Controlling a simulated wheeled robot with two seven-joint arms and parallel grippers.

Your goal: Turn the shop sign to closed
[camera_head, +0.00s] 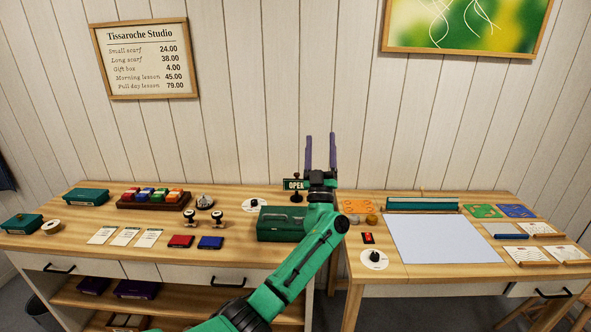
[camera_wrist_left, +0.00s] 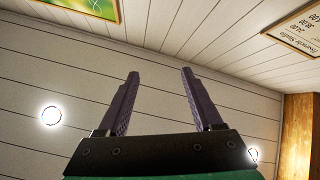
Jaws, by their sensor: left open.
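The shop sign (camera_head: 293,184) is a small green board reading OPEN on a dark stand, at the back of the left table in the head view. My left gripper (camera_head: 321,150) is just right of the sign and points up, its base partly covering the sign's right side. Its two purple fingers are apart with nothing between them. In the left wrist view the left gripper (camera_wrist_left: 160,95) also shows open and empty against the wall. The sign is not in the wrist view. My right gripper is not in view.
A green box (camera_head: 280,224) sits in front of the sign. Stamps (camera_head: 189,217), cards (camera_head: 125,236) and a tray of colour blocks (camera_head: 154,198) lie to the left. The right table holds a pale sheet (camera_head: 440,240) and a green roller (camera_head: 422,204).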

